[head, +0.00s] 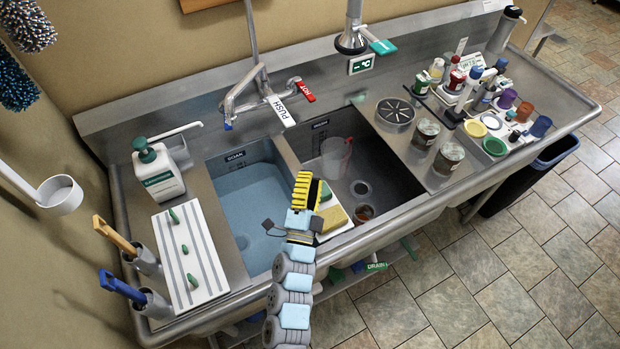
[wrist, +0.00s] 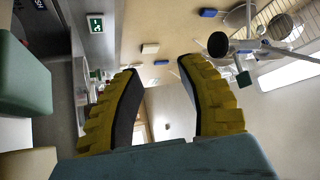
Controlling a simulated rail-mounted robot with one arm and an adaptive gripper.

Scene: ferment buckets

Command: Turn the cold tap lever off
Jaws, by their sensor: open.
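The tap (head: 248,88) stands at the back of the sink. Its cold lever (head: 227,122) has a blue tip and points toward the front on the left side. The hot lever (head: 305,91) is red, on the right; a white PUSH lever (head: 280,110) is between them. My gripper (head: 308,181) has yellow ribbed fingers, open and empty. It is over the sink divider, in front and to the right of the cold lever, apart from it. In the wrist view, the fingers (wrist: 160,70) are spread, with nothing between them; I cannot make out the cold lever there.
The left basin (head: 255,200) holds bluish water. The right basin (head: 385,165) holds a clear jug (head: 335,157). A soap bottle (head: 158,172) and a white striped board (head: 188,257) are at left. A hanging sprayer (head: 352,40) is at the back; bottles and cups crowd the right counter.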

